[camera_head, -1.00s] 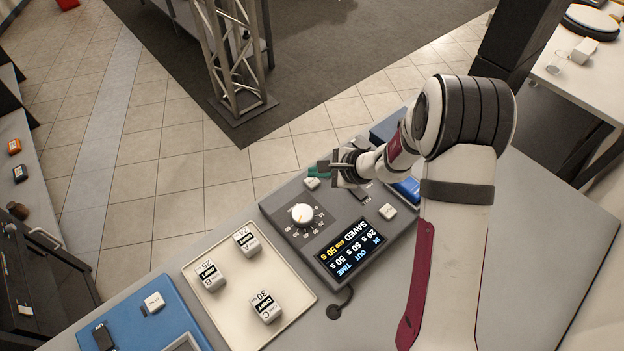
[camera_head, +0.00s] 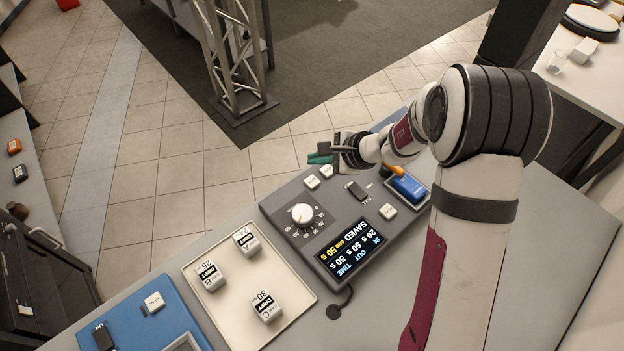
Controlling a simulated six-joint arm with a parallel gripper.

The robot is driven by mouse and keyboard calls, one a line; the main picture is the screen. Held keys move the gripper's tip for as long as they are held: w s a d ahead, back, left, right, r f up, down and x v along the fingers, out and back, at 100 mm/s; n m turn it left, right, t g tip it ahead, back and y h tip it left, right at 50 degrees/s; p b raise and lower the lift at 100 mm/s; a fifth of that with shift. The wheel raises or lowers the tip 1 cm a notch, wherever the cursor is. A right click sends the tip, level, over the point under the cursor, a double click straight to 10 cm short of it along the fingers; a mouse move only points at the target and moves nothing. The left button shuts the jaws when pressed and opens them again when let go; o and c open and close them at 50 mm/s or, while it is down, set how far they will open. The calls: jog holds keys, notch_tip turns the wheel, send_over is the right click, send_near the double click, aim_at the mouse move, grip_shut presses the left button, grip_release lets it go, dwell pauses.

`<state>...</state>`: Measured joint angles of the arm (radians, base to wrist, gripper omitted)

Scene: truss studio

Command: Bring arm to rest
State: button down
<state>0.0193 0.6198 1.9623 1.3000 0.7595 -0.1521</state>
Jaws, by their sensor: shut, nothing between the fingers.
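My arm comes in from the lower right. My gripper (camera_head: 320,154) is shut and empty, with dark and green fingertips pointing left. It is in the air over the far edge of the grey control console (camera_head: 284,228), apart from its buttons. The console has a white knob (camera_head: 302,214), several pale buttons and a small dark switch (camera_head: 355,189). Its screen (camera_head: 350,248) reads SAVED, with IN, OUT, TIME and END values.
A cream tray (camera_head: 292,331) holds white blocks A, B and C. A blue panel (camera_head: 130,326) lies at the lower left. A blue object with an orange tip (camera_head: 408,187) sits right of the console. A metal truss (camera_head: 225,60) stands on the floor beyond.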

jog(key=s+r+n+g, duration=0.3)
jog(key=s+r+n, duration=0.2)
jog(key=s+r, duration=0.6)
jog(key=s+d+n+g+h, duration=0.1)
jog(key=s+d+n+h, duration=0.1)
jog(key=s, duration=0.9)
jog(key=s+d+n+g+h, duration=0.1)
jog(key=s+d+n+h, duration=0.2)
jog(key=s+d, duration=0.4)
jog(key=s, duration=0.4)
jog(key=shift+s+d+h, duration=0.15)
jog(key=shift+s+h, duration=0.05)
jog(key=shift+h, duration=0.2)
